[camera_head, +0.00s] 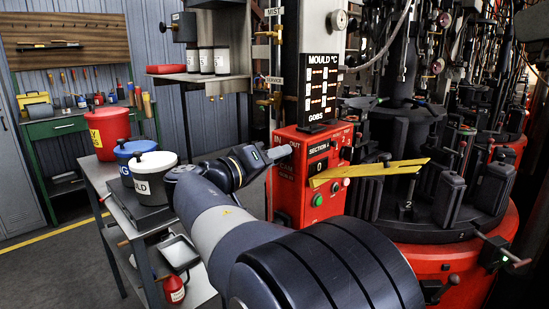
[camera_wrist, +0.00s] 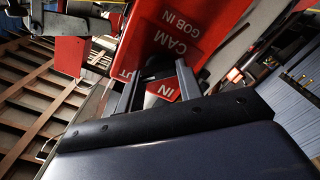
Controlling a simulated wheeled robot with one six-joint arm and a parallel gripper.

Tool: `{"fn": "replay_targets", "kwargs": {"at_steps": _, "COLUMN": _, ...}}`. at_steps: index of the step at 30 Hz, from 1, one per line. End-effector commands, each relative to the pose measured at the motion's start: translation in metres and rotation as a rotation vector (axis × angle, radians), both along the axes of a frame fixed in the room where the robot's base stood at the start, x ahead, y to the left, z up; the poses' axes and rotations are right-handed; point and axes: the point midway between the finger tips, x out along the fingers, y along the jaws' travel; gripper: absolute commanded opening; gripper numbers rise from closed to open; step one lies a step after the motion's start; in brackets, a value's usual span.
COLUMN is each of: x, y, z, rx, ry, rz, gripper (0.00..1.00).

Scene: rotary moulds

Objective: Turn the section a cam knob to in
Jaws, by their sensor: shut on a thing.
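The red section A control box (camera_head: 312,205) stands right of centre in the head view, with IN and OUT lettered near its top left. My gripper (camera_head: 278,153) reaches its left face from the left. In the wrist view my gripper (camera_wrist: 157,80) is shut on the dark cam knob (camera_wrist: 156,71), which sits between the two fingers against the red plate. The plate (camera_wrist: 185,32) reads CAM GOB IN, with IN and part of OUT beside the fingers. The knob is hidden in the head view, and which label it points to cannot be told.
A black mould temperature display (camera_head: 320,88) stands on the box. A yellow bar (camera_head: 370,172) crosses in front of it. The mould machine (camera_head: 425,265) fills the right. A cart (camera_head: 113,198) with buckets stands left of my arm. Open floor (camera_head: 50,265) lies at far left.

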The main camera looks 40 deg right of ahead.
Motion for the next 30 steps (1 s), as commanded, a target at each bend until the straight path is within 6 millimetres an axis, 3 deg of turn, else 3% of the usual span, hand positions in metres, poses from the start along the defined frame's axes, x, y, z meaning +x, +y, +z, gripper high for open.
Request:
{"fn": "replay_targets", "kwargs": {"at_steps": 6, "x": 0.0001, "y": 0.0001, "z": -0.0002, "rx": 0.0, "ry": 0.0, "rz": 0.0, "gripper": 0.12}}
{"fn": "replay_targets", "kwargs": {"at_steps": 17, "x": 0.0003, "y": 0.0001, "z": -0.0001, "rx": -0.003, "ry": 0.059, "rz": 0.0, "gripper": 0.12}}
{"fn": "replay_targets", "kwargs": {"at_steps": 30, "x": 0.0014, "y": 0.0002, "z": -0.0006, "rx": -0.03, "ry": 0.405, "rz": 0.0, "gripper": 0.12}}
